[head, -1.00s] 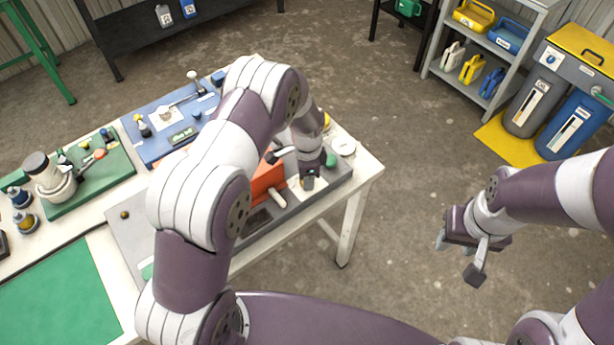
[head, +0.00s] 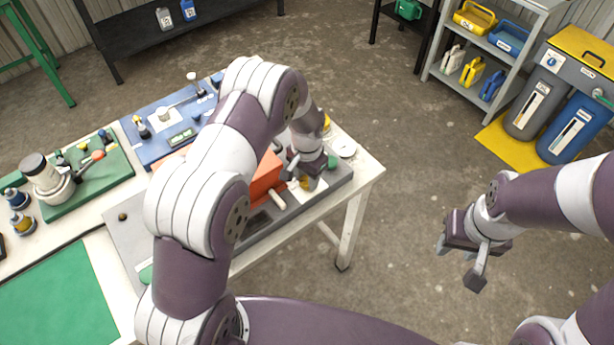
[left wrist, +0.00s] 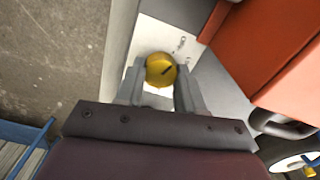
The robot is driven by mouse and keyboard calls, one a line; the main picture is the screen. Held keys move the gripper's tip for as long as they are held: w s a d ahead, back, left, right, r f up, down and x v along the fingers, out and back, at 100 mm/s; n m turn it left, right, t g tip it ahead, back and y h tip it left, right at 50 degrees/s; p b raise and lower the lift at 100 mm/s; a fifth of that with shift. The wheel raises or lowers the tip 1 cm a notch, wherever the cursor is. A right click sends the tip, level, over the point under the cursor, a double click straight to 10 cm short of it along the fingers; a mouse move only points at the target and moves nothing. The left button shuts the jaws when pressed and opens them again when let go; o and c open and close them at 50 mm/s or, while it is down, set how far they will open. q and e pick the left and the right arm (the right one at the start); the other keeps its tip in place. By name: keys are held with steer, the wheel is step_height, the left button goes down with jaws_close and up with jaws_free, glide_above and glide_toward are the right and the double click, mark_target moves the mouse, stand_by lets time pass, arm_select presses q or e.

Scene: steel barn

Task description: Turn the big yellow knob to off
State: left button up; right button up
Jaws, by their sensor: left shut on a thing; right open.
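The big yellow knob (left wrist: 160,70) sits on a white plate (left wrist: 150,32) in the left wrist view, with a dark pointer mark slanting across its face. My left gripper (left wrist: 158,84) is shut on the knob, one finger on each side. In the head view the left gripper (head: 305,184) is at the right end of the grey panel (head: 330,186), where the arm mostly hides the knob. My right gripper (head: 462,258) is open and empty, over the floor to the right of the table.
An orange box (head: 266,180) with a pale handle stands close to the left gripper. A green button (head: 331,161) and a white round dish (head: 343,146) are near the table's right corner.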

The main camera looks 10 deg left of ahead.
mark_target(307, 180)
arm_select(q)
steer(key=shift+w, duration=0.1)
stand_by(0.3)
steer(key=o, duration=1)
steer(key=shift+o, duration=0.2)
step_height(307, 180, up, 13)
steer(key=b, duration=0.2)
steer(key=shift+f, duration=0.1)
